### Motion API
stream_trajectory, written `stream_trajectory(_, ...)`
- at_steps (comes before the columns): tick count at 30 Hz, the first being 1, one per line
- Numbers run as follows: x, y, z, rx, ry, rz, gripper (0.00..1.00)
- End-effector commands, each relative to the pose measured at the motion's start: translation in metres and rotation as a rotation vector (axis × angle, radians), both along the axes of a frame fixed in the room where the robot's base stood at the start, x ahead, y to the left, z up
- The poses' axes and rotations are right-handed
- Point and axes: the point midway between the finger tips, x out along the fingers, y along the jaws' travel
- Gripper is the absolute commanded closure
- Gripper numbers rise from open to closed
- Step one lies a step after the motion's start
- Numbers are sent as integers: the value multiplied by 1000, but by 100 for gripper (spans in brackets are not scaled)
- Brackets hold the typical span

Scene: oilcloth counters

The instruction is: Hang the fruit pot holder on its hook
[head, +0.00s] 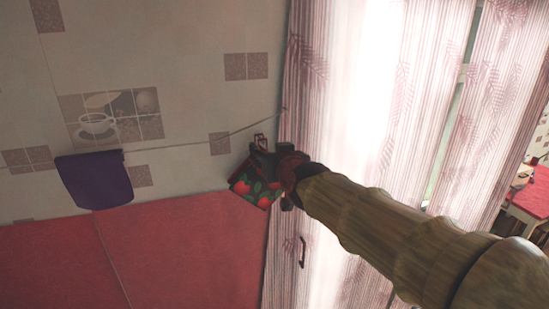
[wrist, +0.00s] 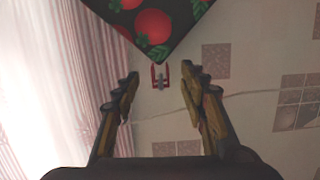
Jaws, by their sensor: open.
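The fruit pot holder (head: 254,187), dark with red fruits and green leaves, is by the wall just left of the curtain in the head view. In the wrist view the pot holder (wrist: 155,22) fills the top, one corner pointing down. A red loop with a small grey metal hook (wrist: 161,76) shows at that corner; I cannot tell for sure whether the loop is around the hook. My gripper (wrist: 159,72) is open, its fingers apart on either side of the loop, with nothing visibly clamped. In the head view my gripper (head: 272,163) partly covers the pot holder.
A purple cloth (head: 95,180) hangs on the tiled wall to the left. A striped pink curtain (head: 345,60) hangs right beside the pot holder, behind my arm. Red surface (head: 180,250) lies below.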

Motion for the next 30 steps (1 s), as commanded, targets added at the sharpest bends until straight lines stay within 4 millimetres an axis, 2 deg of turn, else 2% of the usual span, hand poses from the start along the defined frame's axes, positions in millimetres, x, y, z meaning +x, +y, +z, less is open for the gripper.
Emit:
stream_trajectory(6,-43,-12,10,3,-1,0,57)
stream_trajectory(12,-70,-20,16,1,-1,1,57)
stream_trajectory(21,-88,-25,20,1,0,0,57)
stream_trajectory(30,-97,-23,17,45,29,5,57)
